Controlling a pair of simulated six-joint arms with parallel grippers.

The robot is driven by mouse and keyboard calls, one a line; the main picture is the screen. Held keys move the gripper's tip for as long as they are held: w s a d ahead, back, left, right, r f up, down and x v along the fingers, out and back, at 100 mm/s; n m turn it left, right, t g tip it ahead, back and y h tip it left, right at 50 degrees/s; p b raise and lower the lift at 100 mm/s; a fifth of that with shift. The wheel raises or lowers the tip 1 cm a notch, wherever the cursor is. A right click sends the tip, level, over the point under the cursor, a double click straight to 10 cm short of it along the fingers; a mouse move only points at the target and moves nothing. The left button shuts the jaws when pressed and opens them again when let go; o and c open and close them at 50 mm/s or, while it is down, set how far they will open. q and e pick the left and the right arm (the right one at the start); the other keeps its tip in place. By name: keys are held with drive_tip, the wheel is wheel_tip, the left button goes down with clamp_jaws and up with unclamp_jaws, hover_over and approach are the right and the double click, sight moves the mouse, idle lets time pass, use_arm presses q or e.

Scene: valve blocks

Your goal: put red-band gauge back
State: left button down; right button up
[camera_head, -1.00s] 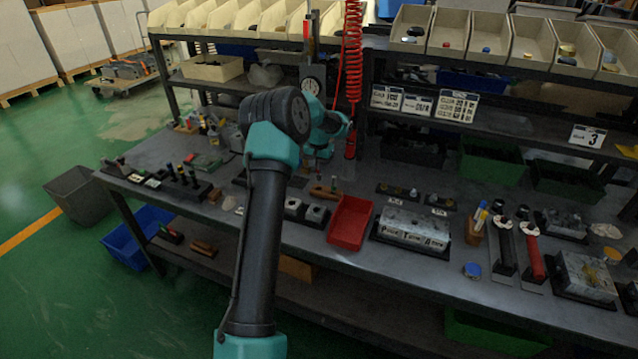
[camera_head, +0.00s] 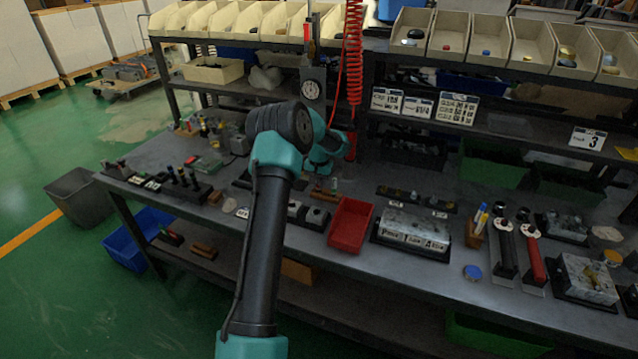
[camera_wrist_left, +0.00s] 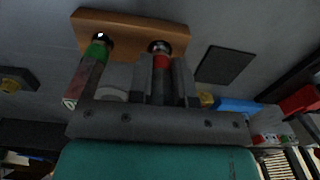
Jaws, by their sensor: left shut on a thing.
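The red-band gauge (camera_wrist_left: 162,62) is between the fingers of my left gripper (camera_wrist_left: 163,84) in the left wrist view, and the gripper is shut on it. Its dark end overlaps the wooden rack (camera_wrist_left: 130,22); I cannot tell whether it is seated in a hole or just above. A green-band gauge (camera_wrist_left: 97,50) stands in the same rack, beside the held one. In the head view the wooden rack (camera_head: 322,195) shows below my left wrist, with the green-band gauge (camera_head: 334,184) at its right. My arm hides the gripper's fingers there. My right gripper is not in view.
A red tray (camera_head: 350,225) lies to the right of the rack. Dark blocks (camera_head: 317,217) stand in front of it. A red coiled hose (camera_head: 353,60) hangs behind, close to my wrist. A dial gauge on a stand (camera_head: 312,90) is behind my arm.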

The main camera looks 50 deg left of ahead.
use_arm(q)
drive_tip(key=shift+f, duration=0.15)
drive_tip(key=c, duration=1.1)
unclamp_jaws()
drive_tip(key=shift+o, duration=0.2)
wheel_tip(320, 180, up, 12)
drive_tip(key=shift+r, duration=0.15)
